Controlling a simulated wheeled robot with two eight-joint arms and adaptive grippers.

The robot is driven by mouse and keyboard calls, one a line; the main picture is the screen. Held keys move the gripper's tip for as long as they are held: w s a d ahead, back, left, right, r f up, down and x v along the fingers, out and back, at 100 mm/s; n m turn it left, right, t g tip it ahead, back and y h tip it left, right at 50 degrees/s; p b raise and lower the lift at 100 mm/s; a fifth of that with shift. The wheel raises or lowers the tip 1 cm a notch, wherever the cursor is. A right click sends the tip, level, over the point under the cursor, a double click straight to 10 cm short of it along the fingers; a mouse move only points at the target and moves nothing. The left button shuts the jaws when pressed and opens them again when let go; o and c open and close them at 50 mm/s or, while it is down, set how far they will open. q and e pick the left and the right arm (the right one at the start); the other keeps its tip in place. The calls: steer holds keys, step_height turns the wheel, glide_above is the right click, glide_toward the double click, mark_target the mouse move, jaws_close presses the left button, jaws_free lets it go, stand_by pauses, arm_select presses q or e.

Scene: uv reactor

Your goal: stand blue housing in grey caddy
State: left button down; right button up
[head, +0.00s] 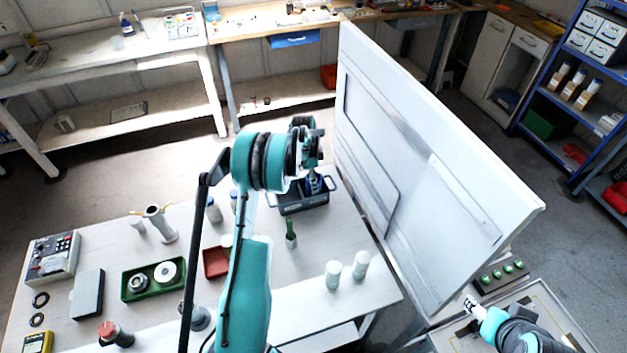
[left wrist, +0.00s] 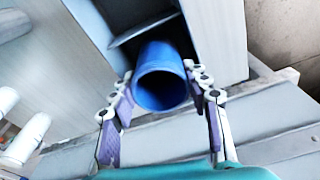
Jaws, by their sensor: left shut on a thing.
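The blue housing (left wrist: 160,88) is an open-ended blue tube. In the left wrist view it sits between the two fingers of my left gripper (left wrist: 160,95), which is shut on it. The grey caddy (head: 304,206) is a dark grey box at the back right of the table, directly below my left gripper (head: 313,180) in the head view. The housing's far end points toward the caddy's dark inside (left wrist: 215,35); whether it touches the floor is hidden. My right gripper (head: 470,304) is at the lower right, away from the caddy, its jaw state unclear.
A large white panel (head: 400,150) stands upright just right of the caddy. A green-handled tool (head: 291,236), a red tray (head: 217,262), white bottles (head: 361,264) and a green tray (head: 135,285) are on the table. Some tabletop in front of the caddy is clear.

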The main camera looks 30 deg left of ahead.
arm_select(q)
steer(key=shift+f, duration=0.15)
steer(key=c, duration=0.7)
jaws_free()
steer(key=shift+c, duration=0.2)
